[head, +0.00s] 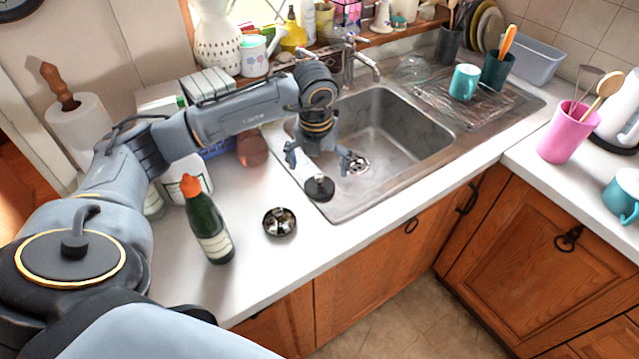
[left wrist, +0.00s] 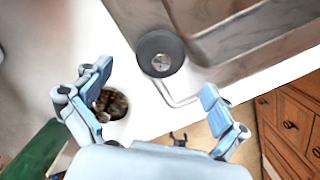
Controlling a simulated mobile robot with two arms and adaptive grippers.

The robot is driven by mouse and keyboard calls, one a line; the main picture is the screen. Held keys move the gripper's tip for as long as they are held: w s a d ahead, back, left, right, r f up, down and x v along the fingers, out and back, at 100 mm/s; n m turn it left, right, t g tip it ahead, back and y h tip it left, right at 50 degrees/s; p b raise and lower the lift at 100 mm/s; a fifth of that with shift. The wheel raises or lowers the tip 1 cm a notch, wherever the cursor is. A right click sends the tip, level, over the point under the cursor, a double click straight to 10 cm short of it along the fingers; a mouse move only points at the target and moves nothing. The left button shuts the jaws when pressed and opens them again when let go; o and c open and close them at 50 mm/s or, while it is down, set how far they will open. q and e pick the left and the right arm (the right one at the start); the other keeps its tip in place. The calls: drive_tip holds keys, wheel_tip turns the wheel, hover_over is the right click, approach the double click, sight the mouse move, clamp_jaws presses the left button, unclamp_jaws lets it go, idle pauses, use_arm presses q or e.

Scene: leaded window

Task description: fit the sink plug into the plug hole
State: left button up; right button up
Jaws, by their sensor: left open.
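The sink plug (head: 319,188) is a dark round disc with a metal centre, lying at the near left corner of the steel sink's rim. It also shows in the left wrist view (left wrist: 160,54), ahead of my fingers. The plug hole (head: 357,164) is a round metal drain in the basin floor, to the right of and beyond the plug in the head view. My left gripper (head: 319,160) is open and empty above the rim near the plug; its spread fingers also show in the left wrist view (left wrist: 157,88). My right gripper is out of view.
A round metal-and-dark item (head: 280,222) and a green bottle with an orange cap (head: 207,222) stand on the counter left of the sink. The tap (head: 360,62) rises behind the basin. A teal mug (head: 464,82) is on the drainer. The basin is empty.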

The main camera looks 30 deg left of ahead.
sight(319, 178)
use_arm(q)
drive_tip(key=shift+w+f+p, duration=0.2)
drive_tip(key=shift+f+p, duration=0.55)
drive_tip(key=shift+f, duration=0.3)
drive_tip(key=shift+w+a+f, duration=0.1)
drive_tip(key=shift+w+f, duration=0.1)
drive_tip(key=shift+f, duration=1.1)
drive_tip(key=shift+c, duration=1.1)
drive_tip(key=c, duration=0.7)
drive_tip(key=shift+s, duration=0.2)
drive_tip(key=c, duration=1.1)
drive_tip(key=shift+f, duration=0.1)
clamp_jaws()
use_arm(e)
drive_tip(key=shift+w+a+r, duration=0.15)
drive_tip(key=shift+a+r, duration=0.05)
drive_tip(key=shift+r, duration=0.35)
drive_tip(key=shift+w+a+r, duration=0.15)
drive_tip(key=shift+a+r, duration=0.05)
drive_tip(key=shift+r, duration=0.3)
